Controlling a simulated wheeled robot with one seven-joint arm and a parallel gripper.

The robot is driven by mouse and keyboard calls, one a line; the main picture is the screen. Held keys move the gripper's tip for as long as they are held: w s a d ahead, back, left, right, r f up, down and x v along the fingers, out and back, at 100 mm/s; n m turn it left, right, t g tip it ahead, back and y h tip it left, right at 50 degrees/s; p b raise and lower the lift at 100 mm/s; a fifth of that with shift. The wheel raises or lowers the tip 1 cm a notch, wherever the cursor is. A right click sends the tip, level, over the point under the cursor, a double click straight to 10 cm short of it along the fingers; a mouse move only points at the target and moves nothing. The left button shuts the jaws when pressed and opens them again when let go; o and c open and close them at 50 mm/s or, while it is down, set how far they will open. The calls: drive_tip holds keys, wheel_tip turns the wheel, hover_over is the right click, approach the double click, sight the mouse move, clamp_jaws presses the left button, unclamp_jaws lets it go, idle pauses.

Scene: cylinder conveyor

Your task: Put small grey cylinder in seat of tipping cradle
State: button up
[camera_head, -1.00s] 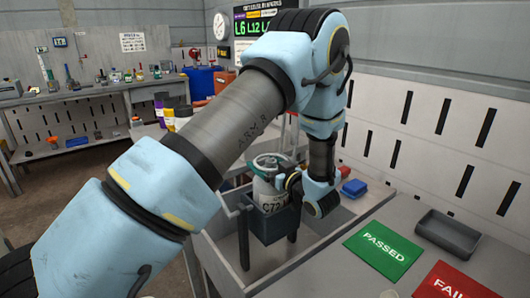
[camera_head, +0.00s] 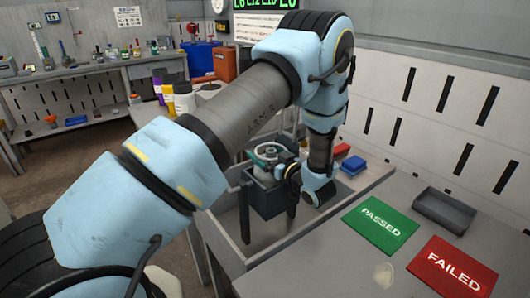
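The small grey cylinder (camera_head: 268,156) stands in the dark grey tipping cradle (camera_head: 267,202), with its rounded top and a greenish ring showing above the rim. Its lower part is hidden by the cradle wall, so I cannot see whether it touches the seat's bottom. The cradle hangs between posts over a grey tray. My gripper (camera_head: 287,172) is at the cylinder's right side, close to its top. Its fingers are small and partly hidden, so I cannot tell whether they are shut on the cylinder.
A green PASSED mat (camera_head: 380,224), a red FAILED mat (camera_head: 452,268) and an empty dark tray (camera_head: 444,210) lie on the bench to the right. A blue block (camera_head: 353,165) sits behind my wrist. Yellow, purple and white bottles (camera_head: 183,98) stand behind my arm at left.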

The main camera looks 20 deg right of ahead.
drive_tip(key=shift+r, duration=0.15)
drive_tip(key=b+v, duration=0.3)
drive_tip(key=v, duration=0.9)
drive_tip(key=shift+b, duration=0.35)
drive_tip(key=shift+s, duration=0.15)
